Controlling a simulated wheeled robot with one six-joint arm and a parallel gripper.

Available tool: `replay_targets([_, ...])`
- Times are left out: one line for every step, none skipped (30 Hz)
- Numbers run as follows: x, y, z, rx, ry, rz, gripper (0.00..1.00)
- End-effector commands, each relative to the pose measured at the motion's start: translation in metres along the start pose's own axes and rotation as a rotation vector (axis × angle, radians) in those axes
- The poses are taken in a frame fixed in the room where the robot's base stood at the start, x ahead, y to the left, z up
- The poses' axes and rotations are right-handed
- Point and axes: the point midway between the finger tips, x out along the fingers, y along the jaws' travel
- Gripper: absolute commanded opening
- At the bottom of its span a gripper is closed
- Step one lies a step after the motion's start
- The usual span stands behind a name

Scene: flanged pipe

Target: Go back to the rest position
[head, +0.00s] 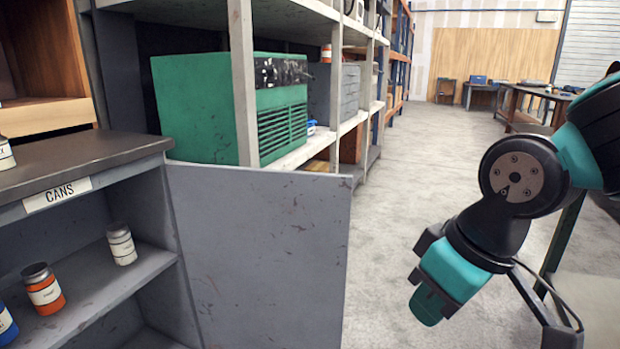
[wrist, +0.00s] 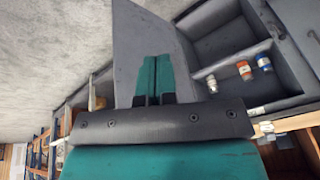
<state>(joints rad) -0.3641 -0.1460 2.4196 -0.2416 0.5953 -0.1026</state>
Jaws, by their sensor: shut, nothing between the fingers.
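My gripper (head: 427,306) hangs at the right of the head view, over open floor and to the right of the open cabinet door (head: 262,255). It points down and to the left, clear of the door. In the wrist view its two teal fingers (wrist: 154,80) lie together with nothing between them. My arm comes in from the right edge of the head view.
The cabinet (head: 85,150) labelled CANS stands open at left. A white can (head: 121,244), an orange can (head: 43,288) and a blue can (head: 6,325) stand on its shelf. Behind, a rack holds a green machine (head: 205,108). The aisle floor (head: 440,150) is clear.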

Motion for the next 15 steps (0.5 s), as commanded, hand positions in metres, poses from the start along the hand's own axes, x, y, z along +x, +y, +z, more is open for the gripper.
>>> replay_targets([-0.008,-0.011,0.020,0.020,-0.018,-0.045,0.00])
replay_targets([-0.011,-0.018,0.031,0.027,-0.033,-0.073,0.00])
replay_targets([-0.015,-0.027,0.046,0.036,-0.051,-0.109,0.00])
replay_targets([-0.018,-0.034,0.056,0.043,-0.065,-0.134,0.00])
replay_targets([-0.021,-0.042,0.066,0.048,-0.078,-0.158,0.00])
replay_targets([-0.036,-0.047,0.064,0.048,-0.086,-0.168,0.00])
replay_targets([-0.045,-0.048,0.059,0.046,-0.086,-0.166,0.00])
replay_targets([-0.052,-0.048,0.057,0.045,-0.087,-0.166,0.00])
replay_targets([-0.060,-0.049,0.054,0.045,-0.087,-0.166,0.00])
replay_targets([-0.067,-0.050,0.052,0.044,-0.087,-0.166,0.00])
replay_targets([-0.074,-0.051,0.050,0.044,-0.087,-0.166,0.00])
replay_targets([-0.084,-0.052,0.046,0.044,-0.086,-0.165,0.00])
replay_targets([-0.091,-0.053,0.044,0.044,-0.086,-0.165,0.00])
replay_targets([-0.100,-0.054,0.041,0.043,-0.086,-0.165,0.00])
replay_targets([-0.111,-0.056,0.038,0.043,-0.085,-0.165,0.00])
